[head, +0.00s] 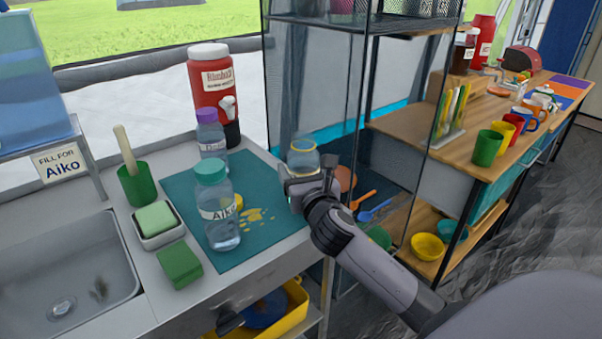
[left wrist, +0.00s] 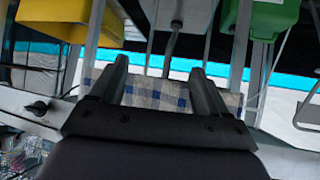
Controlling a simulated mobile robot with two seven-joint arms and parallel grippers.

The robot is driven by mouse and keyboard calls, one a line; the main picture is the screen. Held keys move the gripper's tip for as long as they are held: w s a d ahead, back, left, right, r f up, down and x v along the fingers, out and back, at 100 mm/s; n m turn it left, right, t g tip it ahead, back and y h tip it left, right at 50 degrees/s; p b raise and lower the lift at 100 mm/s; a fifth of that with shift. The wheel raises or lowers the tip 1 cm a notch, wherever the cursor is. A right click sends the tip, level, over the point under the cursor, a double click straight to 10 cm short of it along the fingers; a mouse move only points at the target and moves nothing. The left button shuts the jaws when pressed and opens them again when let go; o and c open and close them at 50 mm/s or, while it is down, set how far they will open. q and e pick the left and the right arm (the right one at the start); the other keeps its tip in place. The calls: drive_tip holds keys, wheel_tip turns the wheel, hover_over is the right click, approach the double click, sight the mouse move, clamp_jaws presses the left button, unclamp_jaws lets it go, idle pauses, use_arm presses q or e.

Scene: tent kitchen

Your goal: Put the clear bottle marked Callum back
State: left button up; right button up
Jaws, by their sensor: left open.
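A clear bottle with a yellow rim (head: 303,155) is at the right edge of the teal mat (head: 182,188). Its lower part and any name are hidden by my right gripper (head: 303,190), which is right in front of it; whether the jaws are closed on it I cannot tell. A clear bottle with a teal cap, marked Aiko (head: 222,232), stands on the mat. A purple-capped bottle (head: 211,139) stands behind it, its label only partly readable. I can read no Callum label. My left gripper (left wrist: 160,80) is open and empty in the left wrist view.
A red jug (head: 211,85) stands behind the bottles. A sink (head: 65,270), green cup (head: 138,185) and sponges (head: 180,264) are at left. A glass-sided rack (head: 315,80) rises behind my right gripper. The left wrist view shows a checked cloth (left wrist: 155,95) and yellow bin (left wrist: 55,20).

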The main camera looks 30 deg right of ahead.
drive_tip(key=shift+r, duration=0.1)
drive_tip(key=o, duration=1.2)
drive_tip(key=shift+s, duration=0.1)
drive_tip(key=v, duration=1.2)
drive_tip(key=shift+r, duration=0.1)
